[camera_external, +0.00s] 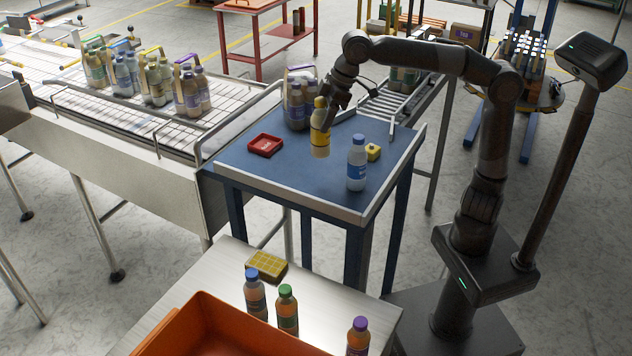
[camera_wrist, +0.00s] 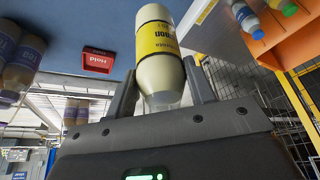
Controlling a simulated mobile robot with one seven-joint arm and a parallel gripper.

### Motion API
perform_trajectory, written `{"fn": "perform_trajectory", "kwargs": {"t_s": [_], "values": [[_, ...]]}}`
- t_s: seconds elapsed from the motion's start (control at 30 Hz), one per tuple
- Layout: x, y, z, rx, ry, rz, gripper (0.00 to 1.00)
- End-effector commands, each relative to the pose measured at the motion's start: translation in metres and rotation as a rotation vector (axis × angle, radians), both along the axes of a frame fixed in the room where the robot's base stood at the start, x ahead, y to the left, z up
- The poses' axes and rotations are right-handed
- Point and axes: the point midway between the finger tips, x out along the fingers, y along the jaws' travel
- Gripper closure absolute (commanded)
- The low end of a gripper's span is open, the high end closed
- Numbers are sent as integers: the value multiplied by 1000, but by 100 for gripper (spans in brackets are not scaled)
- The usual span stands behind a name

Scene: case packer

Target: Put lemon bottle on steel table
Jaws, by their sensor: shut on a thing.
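The lemon bottle (camera_external: 320,137) is pale yellow with a yellow label and is over the blue table at its middle; I cannot tell whether its base touches the top. My gripper (camera_external: 323,104) reaches down from the right and is shut on its upper part. In the wrist view the bottle (camera_wrist: 160,42) stands between the two fingers of my gripper (camera_wrist: 160,80), its label partly readable. The steel table (camera_external: 222,283) is in the foreground, with a bare strip at its left and back.
The blue table (camera_external: 285,178) also bears a red tray (camera_external: 265,145), a blue-capped bottle (camera_external: 357,165), a small yellow block (camera_external: 373,152) and a bottle pack (camera_external: 297,105). On the steel table are an orange crate (camera_external: 190,318), a yellow box (camera_external: 266,265) and three bottles (camera_external: 287,310).

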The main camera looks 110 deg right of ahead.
Motion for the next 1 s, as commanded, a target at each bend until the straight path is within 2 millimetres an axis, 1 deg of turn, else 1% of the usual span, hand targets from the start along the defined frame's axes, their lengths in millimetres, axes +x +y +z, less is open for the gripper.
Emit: {"fn": "perform_trajectory", "kwargs": {"t_s": [0.03,0.07,0.1,0.17,0.2,0.27,0.3,0.37,0.5,0.6,0.7,0.8,0.97,1.0], "values": [[13,23,-8,-3,4,3,82],[19,35,-12,-3,4,2,82],[28,53,-18,-3,4,3,82],[41,78,-29,-3,3,3,82],[48,95,-37,-3,4,3,82],[58,118,-49,-2,4,2,82],[64,133,-57,-2,4,2,82],[72,156,-71,-2,4,4,82],[88,208,-105,-2,4,3,82],[95,241,-130,-3,4,2,82],[99,266,-149,-2,2,-1,82],[101,281,-160,0,0,-4,82],[103,301,-174,-2,0,-4,82],[104,308,-178,-2,0,-4,82]]}}
